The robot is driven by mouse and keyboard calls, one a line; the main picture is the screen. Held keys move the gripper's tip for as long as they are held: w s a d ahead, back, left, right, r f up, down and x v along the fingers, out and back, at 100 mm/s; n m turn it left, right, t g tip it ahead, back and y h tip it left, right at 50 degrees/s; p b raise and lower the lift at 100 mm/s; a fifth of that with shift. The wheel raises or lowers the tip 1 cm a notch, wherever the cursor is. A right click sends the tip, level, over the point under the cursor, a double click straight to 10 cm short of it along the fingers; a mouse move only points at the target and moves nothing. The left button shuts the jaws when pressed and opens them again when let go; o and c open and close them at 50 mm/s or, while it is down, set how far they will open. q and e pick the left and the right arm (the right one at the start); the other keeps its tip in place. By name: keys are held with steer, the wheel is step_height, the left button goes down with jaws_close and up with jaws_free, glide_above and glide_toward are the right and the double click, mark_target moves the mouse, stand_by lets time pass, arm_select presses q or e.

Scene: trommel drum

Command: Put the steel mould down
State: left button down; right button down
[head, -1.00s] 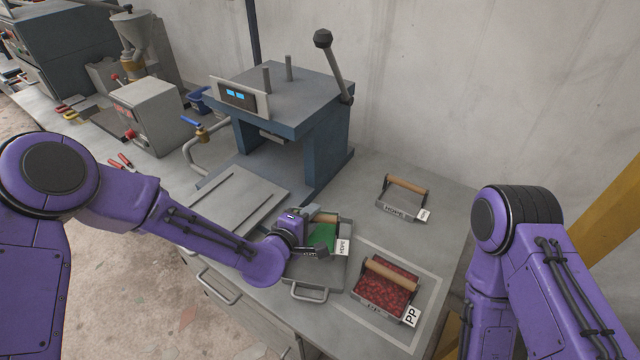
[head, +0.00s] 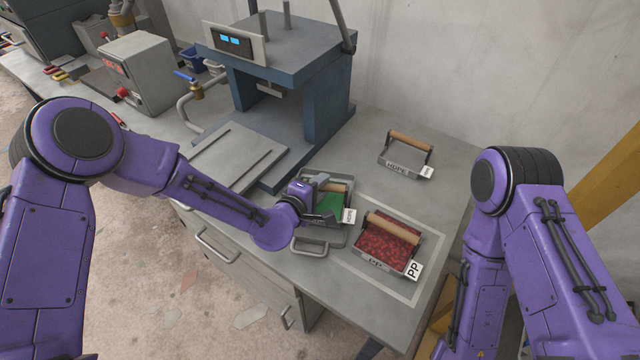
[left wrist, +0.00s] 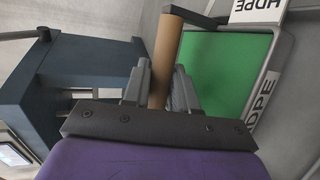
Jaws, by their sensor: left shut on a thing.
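The steel mould with a green fill (head: 328,204) and an HDPE tag (head: 349,215) is at the bench's front middle, over a grey tray with a loop handle (head: 322,246). My left gripper (head: 323,184) is shut on the mould's wooden handle, which shows between the fingers in the left wrist view (left wrist: 164,60). The green fill (left wrist: 230,72) looks level with the mould's rim. I cannot tell whether the mould's underside touches the tray, as the gripper and mould hide it. My right arm is at the right; its gripper is out of view.
A mould with red fill and a PP tag (head: 388,242) stands close to the right, inside a pale outline (head: 418,298). A blue press (head: 330,110) and a flat grey plate (head: 232,158) are at the back left.

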arm_select(q)
steer(key=shift+w, duration=0.15)
steer(key=shift+f+b, duration=0.4)
steer(key=shift+f, duration=0.05)
steer(key=c, duration=0.8)
jaws_free()
steer(key=b+v, duration=0.2)
steer(key=v, duration=0.8)
steer(key=shift+s, duration=0.35)
